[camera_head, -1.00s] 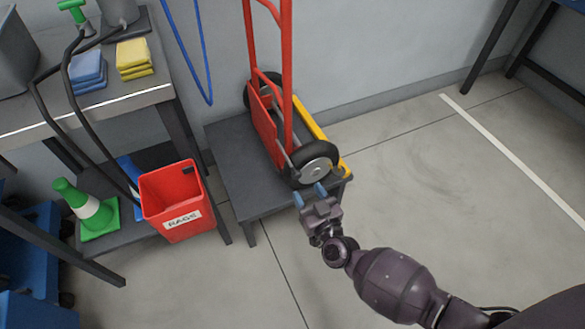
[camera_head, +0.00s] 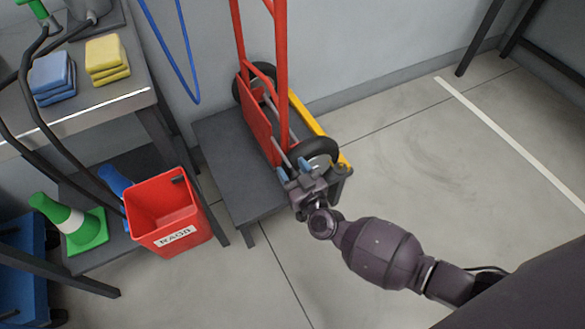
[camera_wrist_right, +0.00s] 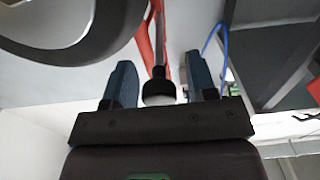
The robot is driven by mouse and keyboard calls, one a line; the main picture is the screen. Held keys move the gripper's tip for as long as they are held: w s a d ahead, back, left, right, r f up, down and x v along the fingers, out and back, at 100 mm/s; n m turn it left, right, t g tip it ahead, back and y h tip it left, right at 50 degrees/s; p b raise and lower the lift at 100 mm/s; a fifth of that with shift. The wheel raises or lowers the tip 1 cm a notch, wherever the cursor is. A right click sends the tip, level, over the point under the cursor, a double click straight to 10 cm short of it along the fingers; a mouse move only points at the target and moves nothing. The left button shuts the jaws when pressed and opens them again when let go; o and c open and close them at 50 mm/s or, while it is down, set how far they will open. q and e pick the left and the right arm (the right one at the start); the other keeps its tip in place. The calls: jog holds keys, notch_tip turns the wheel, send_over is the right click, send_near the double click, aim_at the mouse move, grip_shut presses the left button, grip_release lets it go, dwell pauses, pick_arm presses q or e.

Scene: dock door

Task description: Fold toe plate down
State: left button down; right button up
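A red hand truck (camera_head: 283,85) stands on a low dark platform against the wall. Its toe plate (camera_head: 257,120) is a red panel, folded up close to the frame. Its near black wheel (camera_head: 320,150) also shows in the right wrist view (camera_wrist_right: 45,30). My right gripper (camera_head: 292,170) is at the near lower end of the truck, left of that wheel. In the right wrist view its two blue fingers (camera_wrist_right: 161,82) are apart, with a dark, pale-tipped rod end (camera_wrist_right: 158,90) showing between them; I cannot tell whether they touch it. My left gripper is out of view.
The dark platform (camera_head: 220,150) has bare room left of the truck. A yellow rail (camera_head: 310,120) runs behind the truck. A red bin (camera_head: 168,215), green cone (camera_head: 82,225) and workbench (camera_head: 95,110) stand left. Floor at right is clear.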

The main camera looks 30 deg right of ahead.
grip_shut()
